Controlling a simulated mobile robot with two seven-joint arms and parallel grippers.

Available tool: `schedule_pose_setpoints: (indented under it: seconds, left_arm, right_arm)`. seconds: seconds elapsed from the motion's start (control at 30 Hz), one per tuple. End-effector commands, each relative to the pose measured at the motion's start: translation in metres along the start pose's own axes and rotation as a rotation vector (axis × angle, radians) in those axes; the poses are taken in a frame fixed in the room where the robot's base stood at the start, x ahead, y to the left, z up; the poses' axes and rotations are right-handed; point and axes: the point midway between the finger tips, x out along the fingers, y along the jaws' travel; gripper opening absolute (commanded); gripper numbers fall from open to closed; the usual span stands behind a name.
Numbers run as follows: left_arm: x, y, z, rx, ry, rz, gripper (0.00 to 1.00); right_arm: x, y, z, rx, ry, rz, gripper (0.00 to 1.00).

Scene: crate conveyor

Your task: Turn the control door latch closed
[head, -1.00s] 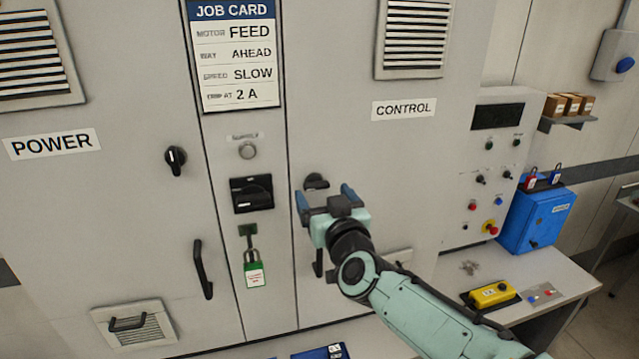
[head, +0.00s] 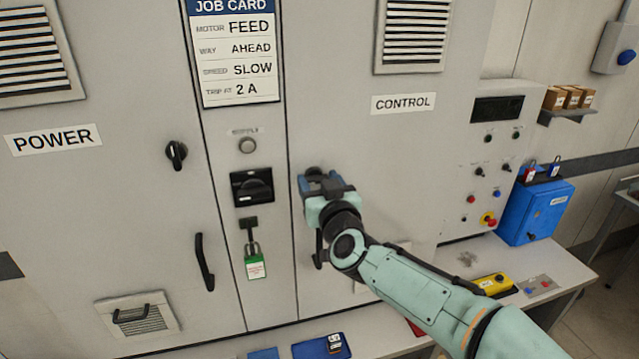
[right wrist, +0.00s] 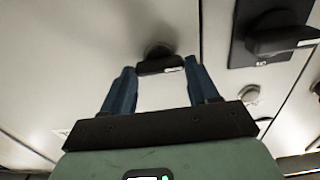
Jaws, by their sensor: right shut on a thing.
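The control door latch (head: 314,172) is a dark knob on the right cabinet door, below the CONTROL label (head: 403,103). My right gripper (head: 321,183) is at the latch and partly covers it in the head view. In the right wrist view, the black latch handle (right wrist: 160,65) lies crosswise between the two blue fingertips of the right gripper (right wrist: 160,72), which is shut on its ends. My left gripper is not in view.
The door handle (head: 319,248) is just below my right gripper. A black rotary switch (head: 252,187) and a green-tagged padlock (head: 255,265) are to the left. A bench (head: 565,275) with a yellow control box (head: 493,284) and a blue box (head: 536,212) stand at right.

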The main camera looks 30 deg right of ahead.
Motion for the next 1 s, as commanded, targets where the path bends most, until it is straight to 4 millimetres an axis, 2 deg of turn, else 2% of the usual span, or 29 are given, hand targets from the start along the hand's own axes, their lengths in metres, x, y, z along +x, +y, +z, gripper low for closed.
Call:
schedule_pose_setpoints:
  seconds: [0.37, 1.0]
  left_arm:
    - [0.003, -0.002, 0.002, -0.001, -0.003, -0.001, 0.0]
    - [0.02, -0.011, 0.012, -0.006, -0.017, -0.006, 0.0]
  right_arm:
    - [0.0, 0.0, 0.0, 0.158, 0.0, -0.002, 0.29]
    - [0.0, 0.003, 0.002, 0.754, 0.0, -0.002, 0.29]
